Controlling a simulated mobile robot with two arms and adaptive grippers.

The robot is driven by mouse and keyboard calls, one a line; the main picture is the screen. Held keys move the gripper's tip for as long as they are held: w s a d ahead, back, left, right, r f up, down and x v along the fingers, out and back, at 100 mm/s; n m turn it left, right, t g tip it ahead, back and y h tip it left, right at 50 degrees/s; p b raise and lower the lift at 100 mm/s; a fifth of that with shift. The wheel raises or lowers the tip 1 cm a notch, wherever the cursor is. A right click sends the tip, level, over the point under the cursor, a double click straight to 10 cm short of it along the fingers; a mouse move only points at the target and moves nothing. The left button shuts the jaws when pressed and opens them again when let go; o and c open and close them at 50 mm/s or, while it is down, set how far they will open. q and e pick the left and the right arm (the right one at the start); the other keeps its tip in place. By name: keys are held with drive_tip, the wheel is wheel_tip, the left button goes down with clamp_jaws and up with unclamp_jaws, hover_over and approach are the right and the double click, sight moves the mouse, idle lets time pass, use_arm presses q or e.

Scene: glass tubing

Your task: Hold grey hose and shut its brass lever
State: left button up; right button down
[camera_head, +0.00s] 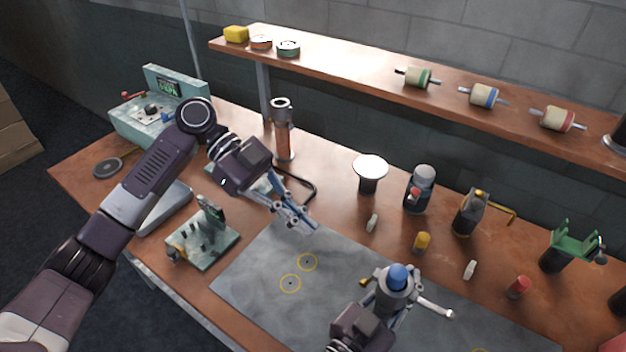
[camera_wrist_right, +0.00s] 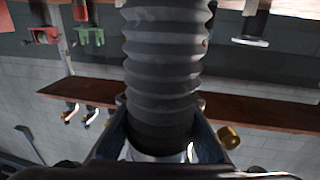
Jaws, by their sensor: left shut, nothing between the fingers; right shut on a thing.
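My right gripper (camera_wrist_right: 160,140) is shut around a dark grey ribbed hose (camera_wrist_right: 165,60) in the right wrist view, near a pale collar. A brass knob-like part (camera_wrist_right: 229,137) shows beside the right finger there; whether it is the lever's end I cannot tell. In the head view the right gripper, at the bottom, is around a grey fitting with a blue top (camera_head: 398,276). A small brass part (camera_head: 364,282) sticks out to its left and a pale brass-tipped arm (camera_head: 436,308) to its right. My left gripper (camera_head: 300,222) is shut and empty above the grey mat, apart from the fitting.
The grey mat (camera_head: 250,272) has yellow ring marks and open room on its left. Behind it stand a white-topped stand (camera_head: 370,168), several small bottles and a green holder (camera_head: 575,245). A teal machine (camera_head: 160,110) is at the left. A shelf (camera_head: 340,62) runs along the wall.

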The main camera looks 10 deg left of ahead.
use_arm(q)
drive_tip(key=o, duration=0.5)
drive_tip(key=shift+w+f, duration=0.15)
drive_tip(key=shift+f, duration=0.05)
drive_tip(key=shift+o, duration=0.3)
drive_tip(key=shift+w+f+g+h, duration=0.2)
drive_tip(key=shift+f+g+h, duration=0.1)
drive_tip(key=shift+f+g, duration=0.1)
drive_tip(key=m+g+h, duration=0.2)
drive_tip(key=g+h, duration=0.2)
approach(369, 279)
drive_tip(key=f+x, duration=0.1)
drive_tip(key=x, duration=0.7)
drive_tip(key=shift+w+d+f, duration=0.2)
drive_tip(key=shift+f, duration=0.05)
drive_tip(key=shift+c, duration=0.2)
clamp_jaws()
